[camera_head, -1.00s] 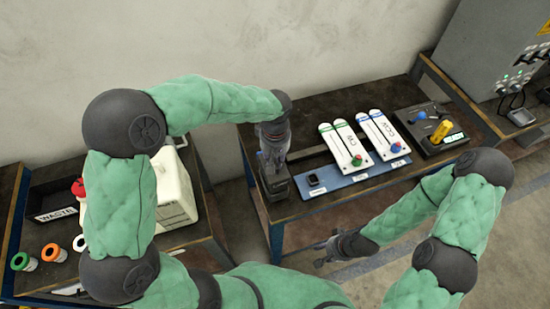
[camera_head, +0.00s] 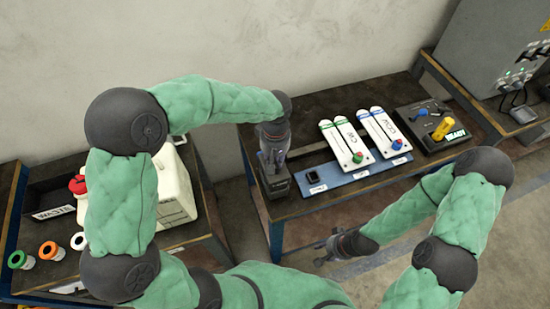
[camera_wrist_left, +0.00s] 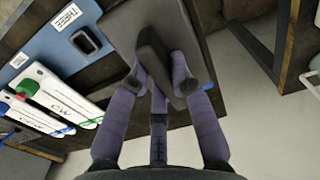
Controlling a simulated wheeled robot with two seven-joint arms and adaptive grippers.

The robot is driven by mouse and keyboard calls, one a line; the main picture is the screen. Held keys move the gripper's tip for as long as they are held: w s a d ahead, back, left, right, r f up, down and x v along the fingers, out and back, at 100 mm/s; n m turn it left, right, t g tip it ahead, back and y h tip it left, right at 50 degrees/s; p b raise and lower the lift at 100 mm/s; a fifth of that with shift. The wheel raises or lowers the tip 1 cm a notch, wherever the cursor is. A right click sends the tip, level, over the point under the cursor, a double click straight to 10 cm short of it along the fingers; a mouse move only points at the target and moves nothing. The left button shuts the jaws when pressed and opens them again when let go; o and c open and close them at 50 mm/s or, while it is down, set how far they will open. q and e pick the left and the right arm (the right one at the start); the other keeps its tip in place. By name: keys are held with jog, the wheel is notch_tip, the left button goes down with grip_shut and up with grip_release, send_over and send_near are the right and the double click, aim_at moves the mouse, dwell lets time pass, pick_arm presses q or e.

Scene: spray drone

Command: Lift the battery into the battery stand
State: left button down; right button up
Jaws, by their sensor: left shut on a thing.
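My left gripper (camera_head: 271,172) points down at the left end of the middle table. In the left wrist view its purple-grey fingers (camera_wrist_left: 168,72) are shut on a dark upright piece, taken as the battery (camera_wrist_left: 154,55). Below it is a wide dark grey block (camera_wrist_left: 122,20), which also shows in the head view (camera_head: 277,189). I cannot tell where battery and stand divide, as both are dark and partly hidden by the fingers. My right gripper (camera_head: 321,253) is in front of the table, fingers apart, empty.
A blue mat (camera_head: 345,180) beside the block holds a small black socket piece (camera_head: 312,176) and white arms marked CW (camera_head: 346,141) and CCW (camera_head: 380,132). A black box labelled READY (camera_head: 432,128) stands right. A waste bin (camera_head: 40,197) and white tank (camera_head: 175,188) are left.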

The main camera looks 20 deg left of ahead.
pick_arm(q)
jog(key=shift+f+b, duration=1.1)
jog(key=shift+f, duration=0.4)
jog(key=c, duration=1)
grip_release()
jog(key=shift+c, duration=0.2)
jog(key=shift+s+f, duration=0.1)
jog(key=shift+f, duration=0.05)
notch_tip(320, 180, up, 12)
jog(key=shift+r, duration=0.15)
